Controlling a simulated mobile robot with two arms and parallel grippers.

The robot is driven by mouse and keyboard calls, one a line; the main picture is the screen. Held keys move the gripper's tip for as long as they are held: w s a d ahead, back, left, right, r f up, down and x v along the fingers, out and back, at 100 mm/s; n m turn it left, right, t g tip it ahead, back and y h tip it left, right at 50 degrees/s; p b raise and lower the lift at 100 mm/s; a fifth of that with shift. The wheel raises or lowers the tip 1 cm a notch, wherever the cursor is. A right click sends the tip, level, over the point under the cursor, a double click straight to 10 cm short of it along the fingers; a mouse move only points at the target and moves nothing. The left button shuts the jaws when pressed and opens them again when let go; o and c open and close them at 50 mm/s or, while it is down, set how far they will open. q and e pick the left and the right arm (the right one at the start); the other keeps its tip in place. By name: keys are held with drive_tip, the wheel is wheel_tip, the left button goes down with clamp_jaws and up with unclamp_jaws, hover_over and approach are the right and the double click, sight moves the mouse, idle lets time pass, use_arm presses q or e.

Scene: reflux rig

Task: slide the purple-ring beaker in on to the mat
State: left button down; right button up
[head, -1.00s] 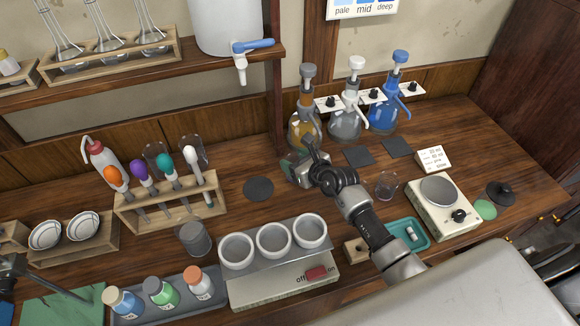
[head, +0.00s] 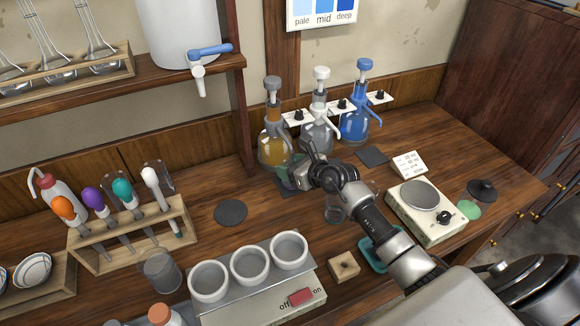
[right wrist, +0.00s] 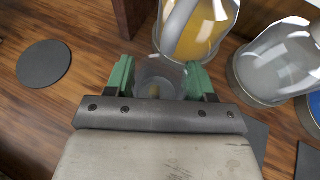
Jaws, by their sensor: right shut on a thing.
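My right gripper (head: 291,177) is low over the table, just in front of the amber bottle (head: 274,148). In the right wrist view its green-padded fingers (right wrist: 160,80) are shut on a clear glass beaker (right wrist: 159,72), which stands close to the amber bottle's base. No purple ring can be made out on it. In the head view the gripper largely hides this beaker. A dark square mat (head: 372,156) lies in front of the blue bottle. In the right wrist view another dark mat (right wrist: 256,138) shows partly behind the hand. My left gripper is out of view.
A clear bottle (head: 318,124) and a blue bottle (head: 358,122) stand right of the amber one. Another clear beaker (head: 336,210) stands beside my right arm. A round dark mat (head: 230,213) lies to the left, with bare wood around it. A scale (head: 425,222) stands right.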

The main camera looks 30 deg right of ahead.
drive_tip(key=shift+f, duration=0.1)
drive_tip(key=o, duration=1)
drive_tip(key=shift+o, duration=0.2)
drive_tip(key=shift+r, duration=0.45)
wheel_tip(320, 180, up, 3)
drive_tip(key=shift+r, duration=0.1)
drive_tip(key=s+d+r+b, duration=0.2)
drive_tip(key=s+d+r, duration=0.4)
drive_tip(key=s, duration=0.3)
drive_tip(key=shift+s+d+r, duration=0.2)
drive_tip(key=shift+s+r, duration=0.2)
drive_tip(key=shift+r, duration=0.05)
